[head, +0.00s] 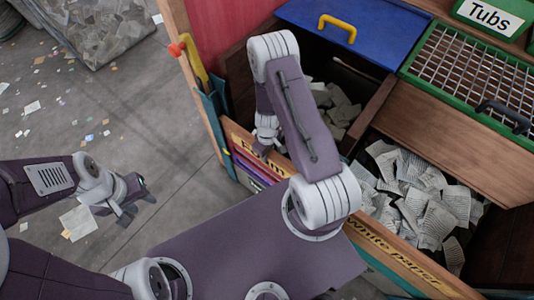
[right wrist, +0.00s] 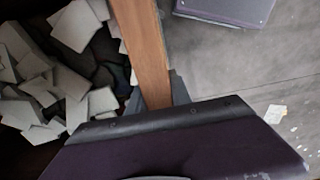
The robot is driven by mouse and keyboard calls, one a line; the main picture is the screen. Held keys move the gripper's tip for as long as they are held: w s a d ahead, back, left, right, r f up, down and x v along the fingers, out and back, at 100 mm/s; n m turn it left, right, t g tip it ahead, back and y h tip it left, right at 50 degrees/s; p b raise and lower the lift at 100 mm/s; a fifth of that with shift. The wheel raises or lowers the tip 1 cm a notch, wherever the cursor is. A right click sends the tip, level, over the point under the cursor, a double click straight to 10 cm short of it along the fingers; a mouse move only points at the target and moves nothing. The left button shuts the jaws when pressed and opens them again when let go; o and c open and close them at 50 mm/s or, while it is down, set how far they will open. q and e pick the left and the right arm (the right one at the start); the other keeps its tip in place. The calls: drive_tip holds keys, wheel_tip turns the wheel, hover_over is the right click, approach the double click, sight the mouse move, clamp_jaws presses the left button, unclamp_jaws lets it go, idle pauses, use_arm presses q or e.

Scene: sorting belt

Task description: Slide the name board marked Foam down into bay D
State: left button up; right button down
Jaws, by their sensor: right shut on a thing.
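The name board marked Foam (head: 239,138) is a wooden board at the front of a bay holding grey blocks (head: 340,108). Its lettering is partly hidden by my right gripper (head: 265,146), which is shut on it from above. In the right wrist view the board's wooden top edge (right wrist: 140,45) runs between the blocks and the floor, into my gripper, whose fingers are mostly hidden. No bay letter D is readable, and whether the board is fully seated cannot be told. My left gripper (head: 132,202) is open and empty over the floor, well left of the board.
A board marked White paper (head: 395,255) fronts the neighbouring bay of crumpled paper (head: 415,195). A blue lid (head: 335,32) with a yellow handle and a green-framed mesh lid (head: 470,75) lie behind. A Tubs sign (head: 490,16) stands at the back right. The floor at left has scattered scraps.

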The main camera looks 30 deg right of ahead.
wheel_tip(320, 180, up, 34)
drive_tip(key=p, duration=3.4)
drive_tip(key=shift+w, duration=0.1)
